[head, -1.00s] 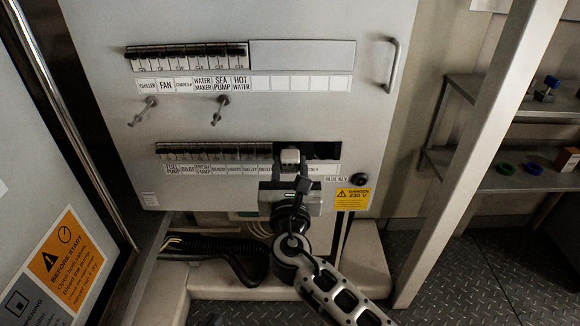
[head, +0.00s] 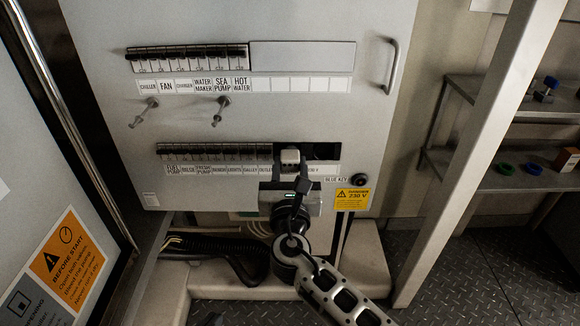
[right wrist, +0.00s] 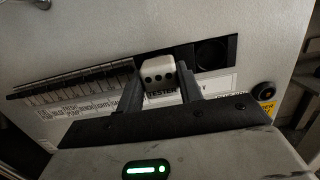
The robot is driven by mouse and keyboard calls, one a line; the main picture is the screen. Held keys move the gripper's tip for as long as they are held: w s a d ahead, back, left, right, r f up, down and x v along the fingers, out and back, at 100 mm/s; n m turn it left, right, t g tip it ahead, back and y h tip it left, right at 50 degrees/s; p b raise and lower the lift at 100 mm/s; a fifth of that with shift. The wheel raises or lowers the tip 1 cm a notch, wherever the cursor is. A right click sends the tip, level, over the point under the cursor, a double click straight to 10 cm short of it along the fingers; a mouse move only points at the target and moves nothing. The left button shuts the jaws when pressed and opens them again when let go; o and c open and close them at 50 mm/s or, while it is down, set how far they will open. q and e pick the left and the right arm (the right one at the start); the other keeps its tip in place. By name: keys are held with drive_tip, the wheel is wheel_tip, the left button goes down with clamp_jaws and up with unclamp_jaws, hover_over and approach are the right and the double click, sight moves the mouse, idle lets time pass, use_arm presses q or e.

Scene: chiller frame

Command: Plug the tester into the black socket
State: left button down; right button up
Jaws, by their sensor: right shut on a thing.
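The tester (head: 290,156) is a small pale block with several dark holes on its face. It sits at the dark opening in the lower breaker row, and also shows in the right wrist view (right wrist: 157,70). My right gripper (right wrist: 160,88) is shut on it, a finger on each side; in the head view the gripper (head: 290,172) hides the area below. A black recess with a round black socket (right wrist: 213,53) lies just right of the tester, and shows dark in the head view (head: 322,151). I cannot tell how deep the tester sits. My left gripper is not in view.
The grey panel (head: 300,120) carries an upper breaker row (head: 187,57), two protruding latches (head: 220,110) and a handle (head: 393,65). A black round knob (head: 360,180) marked BLUE KEY is right of my gripper. A pale post (head: 470,150) and shelves stand at right.

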use_arm(q)
drive_tip(key=shift+f, duration=0.1)
use_arm(e)
drive_tip(key=shift+w, duration=0.4)
use_arm(q)
drive_tip(key=shift+d, duration=0.1)
use_arm(e)
drive_tip(key=o, duration=1)
